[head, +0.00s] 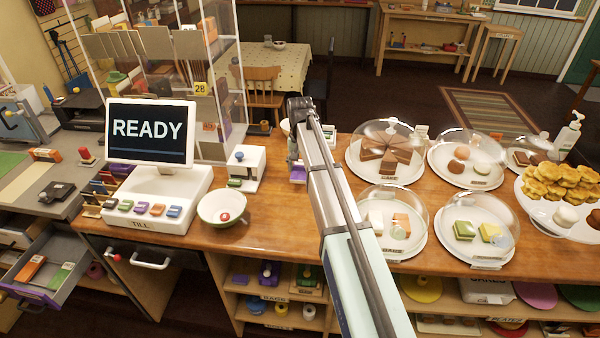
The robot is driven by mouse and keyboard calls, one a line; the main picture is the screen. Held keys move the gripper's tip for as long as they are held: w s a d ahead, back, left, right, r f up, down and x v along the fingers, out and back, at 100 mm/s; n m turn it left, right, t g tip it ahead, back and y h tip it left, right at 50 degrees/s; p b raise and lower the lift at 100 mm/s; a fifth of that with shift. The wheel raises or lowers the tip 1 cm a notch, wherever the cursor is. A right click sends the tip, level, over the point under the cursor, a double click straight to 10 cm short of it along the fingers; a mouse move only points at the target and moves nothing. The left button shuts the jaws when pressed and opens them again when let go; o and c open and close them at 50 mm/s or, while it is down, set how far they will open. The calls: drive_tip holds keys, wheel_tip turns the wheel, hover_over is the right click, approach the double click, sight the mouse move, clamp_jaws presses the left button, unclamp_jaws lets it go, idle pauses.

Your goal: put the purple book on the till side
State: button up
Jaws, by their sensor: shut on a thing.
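My gripper (294,155) is at the far end of my arm, over the counter right of the till, and is mostly hidden behind my arm. It is shut on a small purple book (298,174), which shows only in part, just left of my arm. I cannot tell whether the book touches the counter. The white till (160,199), with its "READY" screen (150,131) and several coloured keys, stands at the left of the counter.
A white bowl (222,207) with a red item and a small white box-shaped device (246,168) stand between till and gripper. Several glass domes, including the cake dome (387,150), fill the right side. Bare wood (262,222) shows right of the bowl.

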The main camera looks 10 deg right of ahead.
sight(300, 169)
drive_tip(key=shift+f+p, duration=0.55)
drive_tip(key=shift+f, duration=1.3)
drive_tip(key=shift+f, duration=0.2)
drive_tip(key=o, duration=1.3)
wheel_tip(300, 169, up, 12)
drive_tip(key=b, duration=0.3)
drive_tip(key=shift+r, duration=0.2)
